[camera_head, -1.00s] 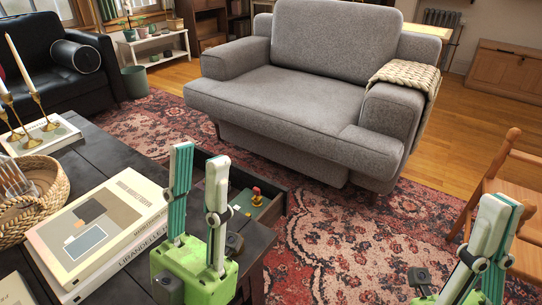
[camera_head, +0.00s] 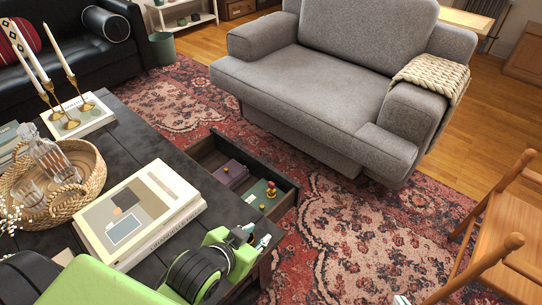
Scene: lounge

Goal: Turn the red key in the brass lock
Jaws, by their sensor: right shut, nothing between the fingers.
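A small red piece, likely the red key (camera_head: 271,185), stands in the open drawer (camera_head: 289,204) of the dark table. It sits on a brass-coloured piece, likely the brass lock (camera_head: 270,193), on a green box (camera_head: 257,197). The details are too small to tell how the key is turned. My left gripper (camera_head: 262,242) is over the table's near edge, in front of the drawer and apart from the key. Its fingers are mostly hidden by its own wrist. Only a tip of my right gripper (camera_head: 400,299) shows at the bottom edge, far from the drawer; it is shut and empty.
A purple box (camera_head: 231,173) lies in the drawer. Books (camera_head: 140,214), a wicker tray (camera_head: 85,197) with glassware and brass candlesticks (camera_head: 72,122) stand on the table (camera_head: 150,130). A grey armchair (camera_head: 320,95) is behind the drawer and a wooden chair (camera_head: 510,235) at right. The rug between is clear.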

